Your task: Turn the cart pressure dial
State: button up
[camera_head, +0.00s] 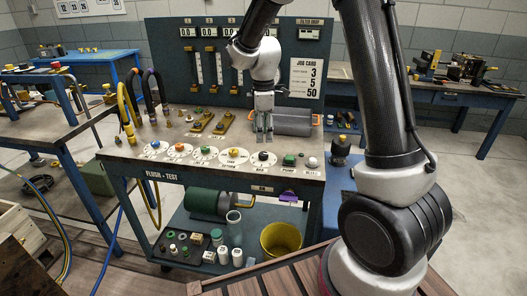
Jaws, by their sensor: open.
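The flush and test cart (140,165) stands in front of me with a row of round dials along its front edge. A dark knob (264,157) sits above a label that seems to read BAR; I cannot tell for sure that it is the pressure dial. Left of it is a yellow knob on a white disc (234,153). My gripper (264,138) points down over the cart top, just behind the dark knob in the picture. Its two fingers are apart with nothing between them. The gap between the fingertips and the cart top is hard to judge.
A green button (289,159) and a pale one (311,162) sit to the right. A grey cylinder (293,122) lies behind my gripper. Hoses (126,105) stand at left. The gauge panel (170,60) with a job card (305,77) closes the back. A yellow bucket (280,240) is below.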

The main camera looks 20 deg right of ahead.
aim_at(263, 154)
jog(key=shift+f+n, duration=0.2)
jog(key=shift+n, duration=0.4)
notch_tip(263, 154, down, 7)
jog(key=shift+f, duration=0.2)
jog(key=shift+c, duration=0.2)
jog(key=c, duration=1)
